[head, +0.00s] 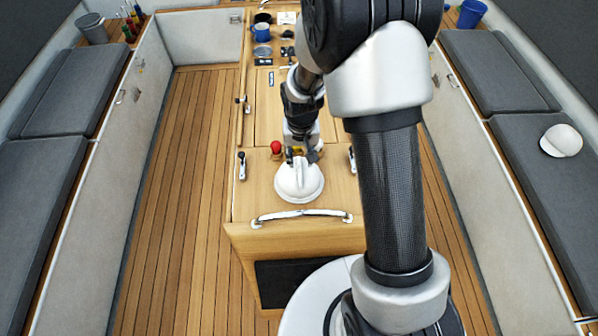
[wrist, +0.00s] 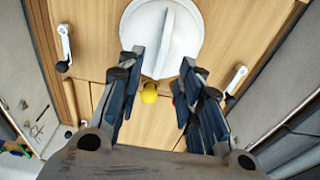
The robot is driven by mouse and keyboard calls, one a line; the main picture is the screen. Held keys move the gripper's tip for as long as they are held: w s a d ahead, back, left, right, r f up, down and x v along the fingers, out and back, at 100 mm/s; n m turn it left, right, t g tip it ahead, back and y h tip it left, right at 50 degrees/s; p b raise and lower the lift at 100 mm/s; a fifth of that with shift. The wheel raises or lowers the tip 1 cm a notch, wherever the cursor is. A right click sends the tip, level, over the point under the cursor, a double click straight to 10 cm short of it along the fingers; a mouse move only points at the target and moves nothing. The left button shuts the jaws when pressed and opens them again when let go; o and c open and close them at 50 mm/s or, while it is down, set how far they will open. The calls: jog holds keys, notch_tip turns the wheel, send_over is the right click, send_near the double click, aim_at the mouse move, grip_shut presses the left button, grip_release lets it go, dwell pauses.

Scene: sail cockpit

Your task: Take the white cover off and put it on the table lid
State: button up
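The white cover (head: 299,182) is a round dome with a raised ridge across its top. It sits upright on the near end of the wooden table, and it also shows at the top of the wrist view (wrist: 144,30). My gripper (head: 300,156) is just behind the cover, pointing down. In the wrist view my gripper (wrist: 161,64) is open, with its fingertips on either side of the ridge's line and nothing clearly held. The table lid (head: 264,125) is the flat wooden top behind the cover. What is under the cover is hidden.
A red knob (head: 276,147) and a yellow ball-shaped thing (wrist: 149,92) are close to my gripper. Winch-handle-like levers (head: 241,166) flank the cover. A blue mug (head: 262,32) and small items stand at the far end. A white cap (head: 561,140) lies on the right seat.

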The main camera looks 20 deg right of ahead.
aim_at(299, 164)
jog(key=f, duration=0.2)
jog(key=w+f, duration=0.1)
jog(key=f, duration=0.2)
jog(key=shift+w+f, duration=0.3)
jog(key=shift+c, duration=0.4)
grip_shut()
